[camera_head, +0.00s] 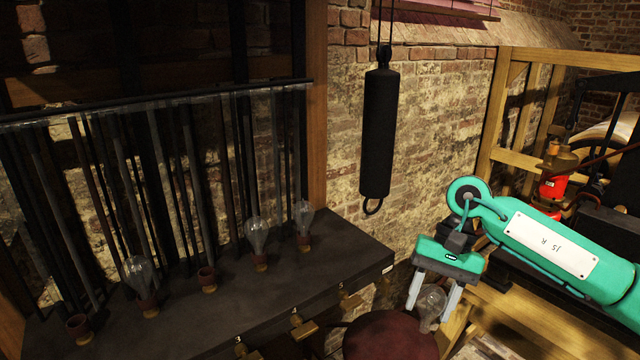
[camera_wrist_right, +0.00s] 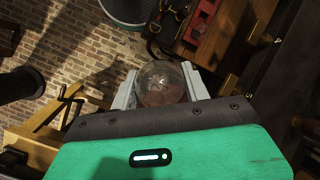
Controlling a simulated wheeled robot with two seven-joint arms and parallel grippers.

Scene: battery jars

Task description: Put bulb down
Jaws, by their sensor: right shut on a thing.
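A clear glass bulb (camera_head: 432,302) is held between the two grey fingers of my right gripper (camera_head: 430,308). In the wrist view the round glass of the bulb (camera_wrist_right: 161,84) shows between the fingers of the right gripper (camera_wrist_right: 160,82). The bulb is beside and partly in front of the right edge of a dark red round top (camera_head: 388,334). I cannot tell whether the bulb touches that top. My left gripper is in neither view.
A dark shelf (camera_head: 340,250) at left carries several bulbs in sockets, such as this bulb (camera_head: 256,236), and empty brown sockets, such as this socket (camera_head: 207,279). A black cylinder (camera_head: 380,130) hangs by the brick wall. A wooden frame (camera_head: 500,100) stands at right.

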